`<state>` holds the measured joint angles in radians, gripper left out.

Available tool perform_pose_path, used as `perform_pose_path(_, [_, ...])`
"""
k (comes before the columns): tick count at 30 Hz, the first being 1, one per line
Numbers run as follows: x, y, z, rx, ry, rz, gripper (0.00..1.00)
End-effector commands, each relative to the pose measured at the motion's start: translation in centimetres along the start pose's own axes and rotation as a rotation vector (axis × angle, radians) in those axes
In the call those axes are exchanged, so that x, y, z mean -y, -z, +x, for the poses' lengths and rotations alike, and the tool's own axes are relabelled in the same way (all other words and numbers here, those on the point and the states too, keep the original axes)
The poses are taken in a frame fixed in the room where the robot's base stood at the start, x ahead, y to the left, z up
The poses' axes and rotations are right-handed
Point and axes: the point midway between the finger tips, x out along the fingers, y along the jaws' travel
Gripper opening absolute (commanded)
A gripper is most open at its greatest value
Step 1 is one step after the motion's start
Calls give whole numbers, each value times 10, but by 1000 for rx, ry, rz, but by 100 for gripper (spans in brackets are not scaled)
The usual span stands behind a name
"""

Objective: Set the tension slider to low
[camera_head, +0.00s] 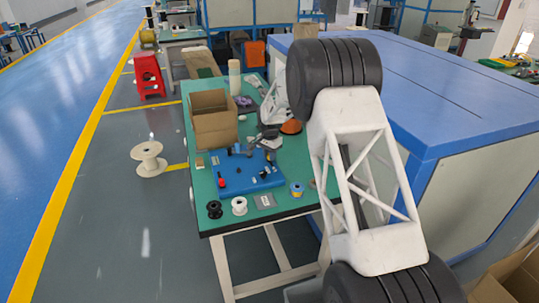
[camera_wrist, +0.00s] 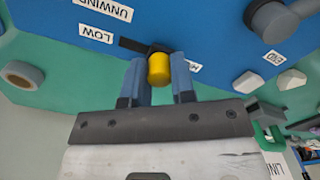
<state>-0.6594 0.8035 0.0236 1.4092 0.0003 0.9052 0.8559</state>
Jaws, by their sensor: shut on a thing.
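The tension slider's yellow knob (camera_wrist: 159,69) sits on the blue panel (camera_wrist: 200,25) in the wrist view. The blue fingers of my gripper (camera_wrist: 160,80) stand on either side of the knob and are shut on it. A dark slot (camera_wrist: 131,44) runs from the knob to the upper left, beside an upside-down LOW label (camera_wrist: 96,34). A second label (camera_wrist: 195,67), partly hidden by the right finger, lies at the knob's right. In the head view the blue panel (camera_head: 232,181) lies on the green table, and the slider is too small to make out.
A cardboard box (camera_head: 213,130) stands behind the panel. A black spool (camera_head: 214,209) and a white spool (camera_head: 239,206) stand at the green table's (camera_head: 290,204) front edge.

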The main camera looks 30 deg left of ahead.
Motion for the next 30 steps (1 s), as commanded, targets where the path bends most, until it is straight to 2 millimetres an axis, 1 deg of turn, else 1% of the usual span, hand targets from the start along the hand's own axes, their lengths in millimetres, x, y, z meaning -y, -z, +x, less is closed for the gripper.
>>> perform_pose_path(13, [-31,-20,-1,0,0,0,0])
perform_pose_path(25, [-37,-23,1,3,-5,1,0])
perform_pose_path(26, [-37,-23,1,4,-5,1,26])
perform_pose_path(30, [-36,-23,1,3,-4,1,47])
